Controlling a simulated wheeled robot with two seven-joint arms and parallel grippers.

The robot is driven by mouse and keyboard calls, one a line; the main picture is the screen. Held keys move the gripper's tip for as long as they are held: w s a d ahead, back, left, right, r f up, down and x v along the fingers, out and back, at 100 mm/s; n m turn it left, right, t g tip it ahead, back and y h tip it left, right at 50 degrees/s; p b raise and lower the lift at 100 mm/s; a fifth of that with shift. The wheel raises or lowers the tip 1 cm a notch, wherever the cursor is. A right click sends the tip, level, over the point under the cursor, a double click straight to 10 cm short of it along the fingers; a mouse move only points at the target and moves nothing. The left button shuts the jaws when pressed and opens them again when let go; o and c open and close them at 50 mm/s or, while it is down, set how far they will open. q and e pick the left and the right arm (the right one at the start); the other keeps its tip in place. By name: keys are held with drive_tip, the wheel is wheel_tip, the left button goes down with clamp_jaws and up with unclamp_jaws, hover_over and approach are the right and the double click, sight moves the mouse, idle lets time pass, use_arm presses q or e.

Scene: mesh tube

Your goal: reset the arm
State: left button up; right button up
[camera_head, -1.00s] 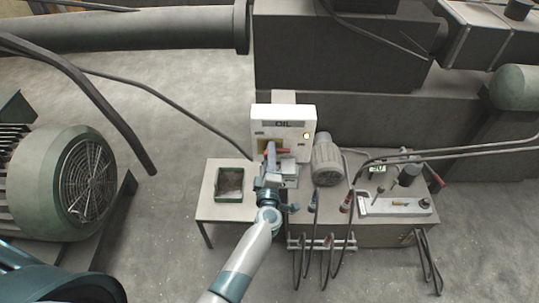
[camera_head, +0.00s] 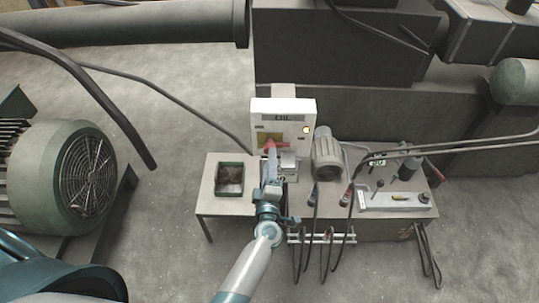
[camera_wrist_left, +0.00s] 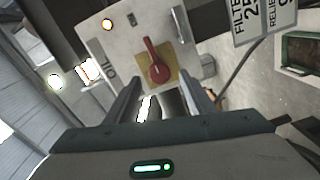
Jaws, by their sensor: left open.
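My left gripper (camera_head: 272,166) is in front of the white OIL box in the head view. In the left wrist view the gripper (camera_wrist_left: 172,92) is open, with its two fingers apart and nothing held between them. The white OIL box (camera_head: 298,108) carries a red rotary handle (camera_wrist_left: 156,64) on a yellow plate, which lies just beyond the fingertips in the wrist view. The red handle (camera_head: 270,147) also shows in the head view, partly hidden by my gripper. I cannot tell the exact gap between them. My right gripper is not in view.
A green-rimmed tray (camera_head: 229,165) sits on the table left of my arm. A grey motor (camera_head: 326,158) stands right of the box, with hoses and a white block (camera_head: 394,201) beyond. A large green motor (camera_head: 75,180) is at left. The floor between is clear.

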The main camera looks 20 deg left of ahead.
use_arm(q)
drive_tip(key=shift+v, duration=0.8)
